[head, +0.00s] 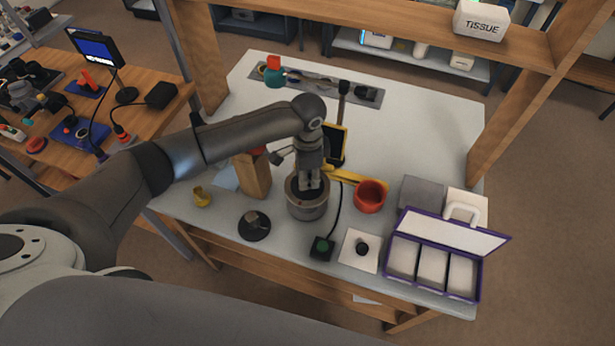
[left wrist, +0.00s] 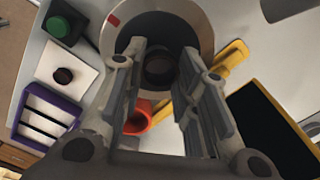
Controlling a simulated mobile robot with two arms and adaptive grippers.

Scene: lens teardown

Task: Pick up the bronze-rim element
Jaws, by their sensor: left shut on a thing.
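A grey cylindrical lens barrel (head: 306,211) stands upright on the white table. Its pale rim and dark interior also show in the left wrist view (left wrist: 203,28). My left gripper (head: 311,185) points straight down into the barrel's mouth. In the left wrist view its two fingers (left wrist: 158,60) are on either side of a dark round element (left wrist: 159,72) inside the barrel, and they are shut on it. It looks like the bronze-rim element, but its rim colour is hard to make out. My right gripper is not in view.
A red cup (head: 369,197) and a yellow tool (head: 350,177) lie close right of the barrel. A wooden block (head: 254,178) stands left. A purple-edged compartment box (head: 434,272), open, sits front right. A dark-screened device (head: 334,143) stands behind.

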